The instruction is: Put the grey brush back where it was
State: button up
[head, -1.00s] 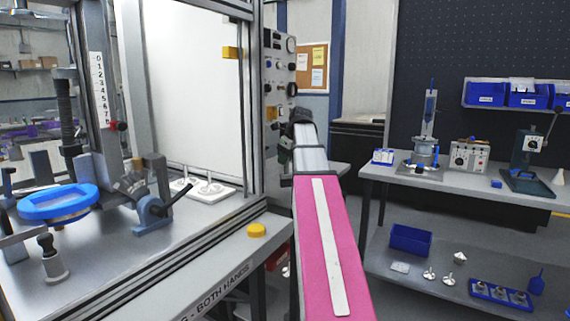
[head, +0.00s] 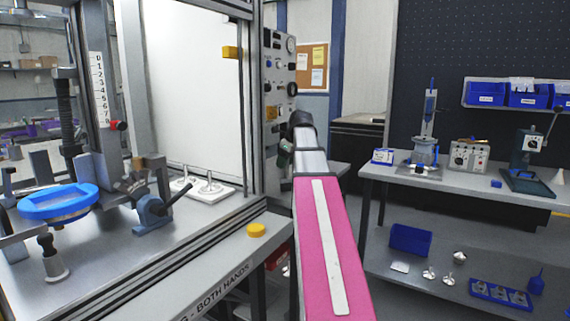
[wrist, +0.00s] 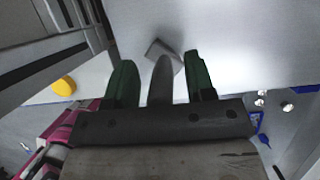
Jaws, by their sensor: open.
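My gripper (wrist: 159,60) shows in the wrist view with its two green fingers apart. A slim grey piece (wrist: 160,82) stands between the fingers with a gap on each side. A small grey rectangular piece (wrist: 164,50) shows just beyond it, against a pale surface. I cannot tell whether either piece is the grey brush, or whether they are one thing. In the head view my pink arm reaches forward, and its dark far end is beside the control panel. No brush can be clearly identified in the head view.
The press frame with a blue ring fixture (head: 58,203) stands at left, with a yellow button (head: 256,230) on its front edge. A control panel (head: 279,75) is beyond. The right bench (head: 455,188) holds several devices. Its lower shelf holds a blue bin (head: 410,239) and parts.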

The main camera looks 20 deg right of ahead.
jog(key=v, duration=1.1)
jog(key=shift+r, duration=0.35)
jog(key=shift+s, duration=0.1)
